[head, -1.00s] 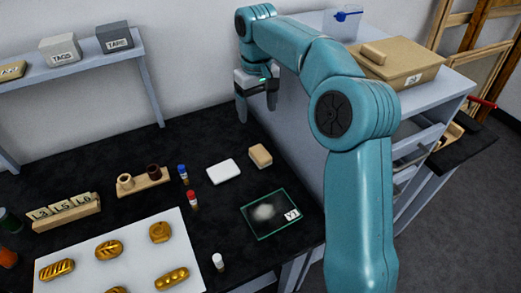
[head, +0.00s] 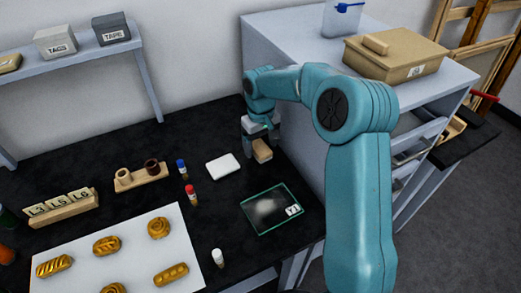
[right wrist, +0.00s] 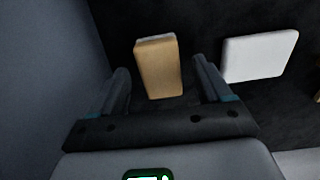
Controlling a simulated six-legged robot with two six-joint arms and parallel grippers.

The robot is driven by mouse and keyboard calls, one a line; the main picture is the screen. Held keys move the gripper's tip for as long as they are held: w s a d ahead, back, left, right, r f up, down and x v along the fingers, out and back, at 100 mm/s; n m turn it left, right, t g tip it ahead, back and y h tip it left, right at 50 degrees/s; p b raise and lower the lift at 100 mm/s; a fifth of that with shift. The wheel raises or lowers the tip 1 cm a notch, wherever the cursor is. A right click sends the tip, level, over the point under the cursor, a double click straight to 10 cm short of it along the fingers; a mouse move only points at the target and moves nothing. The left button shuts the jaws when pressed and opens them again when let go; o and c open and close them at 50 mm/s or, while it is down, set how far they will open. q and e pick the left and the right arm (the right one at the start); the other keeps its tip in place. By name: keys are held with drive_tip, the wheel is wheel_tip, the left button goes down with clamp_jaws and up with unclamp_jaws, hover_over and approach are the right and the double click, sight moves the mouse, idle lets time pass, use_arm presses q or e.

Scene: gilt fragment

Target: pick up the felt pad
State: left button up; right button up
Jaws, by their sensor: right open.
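A tan block-shaped pad (head: 262,150) with a pale strip at its far edge lies on the black bench near the grey cabinet. It also shows in the right wrist view (right wrist: 158,70). A flat white pad (head: 222,166) lies just left of it, also in the right wrist view (right wrist: 260,55). No label tells which one is the felt pad. My right gripper (head: 261,143) is low over the tan pad. In the right wrist view its open fingers (right wrist: 161,66) point at the tan pad, one on either side, with gaps; contact cannot be seen. My left gripper is not in view.
The grey cabinet (head: 290,60) stands close on the right of the gripper. A green-edged glass plate (head: 270,215) lies in front. Small red- and blue-capped bottles (head: 192,195) stand to the left, near a white board (head: 130,235) with gilt pieces.

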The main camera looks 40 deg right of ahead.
sight(261, 147)
drive_tip(key=shift+w+f, duration=0.1)
drive_tip(key=shift+f, duration=0.35)
drive_tip(key=shift+r, duration=0.1)
drive_tip(key=shift+c, duration=1.2)
drive_tip(key=c, duration=0.9)
wheel_tip(261, 147, up, 20)
drive_tip(key=p, duration=0.2)
